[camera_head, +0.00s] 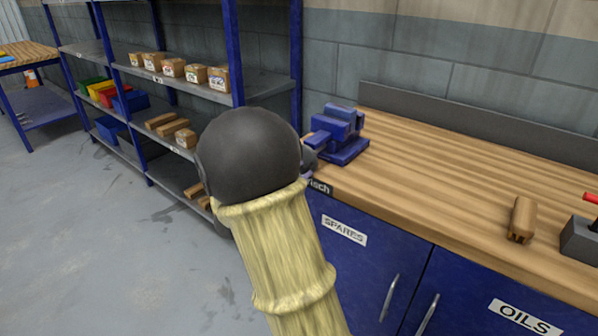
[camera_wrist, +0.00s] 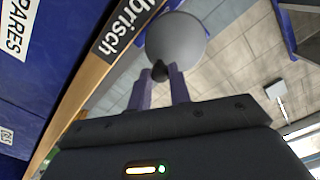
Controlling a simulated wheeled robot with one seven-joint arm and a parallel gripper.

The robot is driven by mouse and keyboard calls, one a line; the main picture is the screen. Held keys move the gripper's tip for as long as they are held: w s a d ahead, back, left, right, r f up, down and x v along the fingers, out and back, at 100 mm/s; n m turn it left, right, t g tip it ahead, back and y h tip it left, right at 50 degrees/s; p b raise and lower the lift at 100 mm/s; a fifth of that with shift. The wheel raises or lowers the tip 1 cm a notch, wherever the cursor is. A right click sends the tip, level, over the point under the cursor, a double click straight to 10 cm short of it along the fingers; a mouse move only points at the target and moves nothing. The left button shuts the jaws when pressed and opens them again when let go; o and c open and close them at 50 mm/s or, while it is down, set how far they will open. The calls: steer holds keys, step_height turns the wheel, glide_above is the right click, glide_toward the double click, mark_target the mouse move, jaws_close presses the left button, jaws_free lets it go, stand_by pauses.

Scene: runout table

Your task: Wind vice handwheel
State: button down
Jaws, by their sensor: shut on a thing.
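The blue vice (camera_head: 346,128) is fixed at the near left corner of the wooden bench top. In the wrist view a round grey handwheel (camera_wrist: 178,38) faces me, with a small dark handle (camera_wrist: 160,71) at its lower edge. My gripper (camera_wrist: 160,76) has its two purple fingers on either side of that handle and is shut on it. In the head view my dark arm link covers most of the gripper and much of the handwheel side of the vice.
The wooden bench (camera_head: 440,165) carries a wooden block (camera_head: 521,220) and a grey object with a red handle (camera_head: 582,240) at right. Blue cupboards labelled SPARES (camera_head: 344,230) and OILS are below. Shelving (camera_head: 190,85) with boxes and bins stands left. The floor at left is clear.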

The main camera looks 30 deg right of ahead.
steer(key=shift+r, duration=0.15)
steer(key=shift+r+n+p, duration=0.1)
steer(key=shift+n+p, duration=0.5)
steer(key=shift+p, duration=0.4)
steer(key=c, duration=1.4)
jaws_free()
